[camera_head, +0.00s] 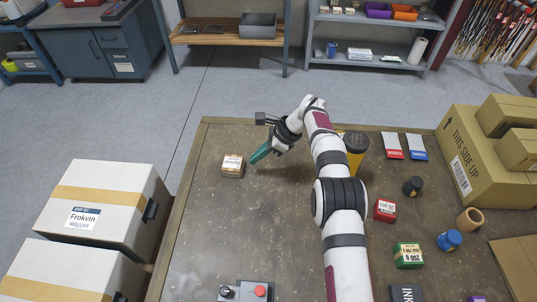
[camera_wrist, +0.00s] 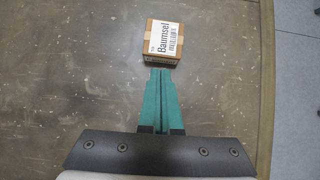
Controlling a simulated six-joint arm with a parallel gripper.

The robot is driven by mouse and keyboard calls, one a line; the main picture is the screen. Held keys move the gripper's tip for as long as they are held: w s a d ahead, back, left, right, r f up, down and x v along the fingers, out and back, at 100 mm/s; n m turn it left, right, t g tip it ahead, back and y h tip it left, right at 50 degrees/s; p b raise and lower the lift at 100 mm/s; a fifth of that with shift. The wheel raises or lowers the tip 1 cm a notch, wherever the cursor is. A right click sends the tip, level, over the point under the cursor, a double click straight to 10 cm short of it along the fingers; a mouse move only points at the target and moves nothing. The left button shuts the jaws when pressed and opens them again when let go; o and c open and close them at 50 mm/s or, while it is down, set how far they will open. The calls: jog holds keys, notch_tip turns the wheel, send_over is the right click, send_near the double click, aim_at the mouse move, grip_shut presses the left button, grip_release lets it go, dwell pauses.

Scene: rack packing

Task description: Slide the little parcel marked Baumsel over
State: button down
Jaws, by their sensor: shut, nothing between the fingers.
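The little parcel marked Baumsel (camera_wrist: 163,42) is a small brown box with a white label on top. It lies on the brown table just beyond my fingertips in the wrist view. In the head view the parcel (camera_head: 232,166) sits near the table's far left part. My gripper (camera_head: 254,159) has green fingers and is low over the table, to the right of the parcel. The fingers are shut with nothing between them, and they also show in the wrist view (camera_wrist: 161,74). The tips are close to the parcel's side; I cannot tell whether they touch it.
The table (camera_head: 215,225) is bare around and in front of the parcel. A control box with a red button (camera_head: 260,291) stands at the near edge. A yellow-and-black container (camera_head: 355,150) and several small items stand right of my arm. Large cartons (camera_head: 100,205) stand left of the table.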

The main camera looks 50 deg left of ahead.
aim_at(233, 164)
jog(key=s+a, duration=0.3)
jog(key=shift+s+a, duration=0.35)
jog(key=shift+s, duration=0.05)
jog(key=shift+s+a+f, duration=0.2)
jog(key=shift+s, duration=0.05)
jog(key=shift+w+f, duration=0.1)
jog(key=shift+f, duration=0.55)
jog(key=shift+d+f, duration=0.1)
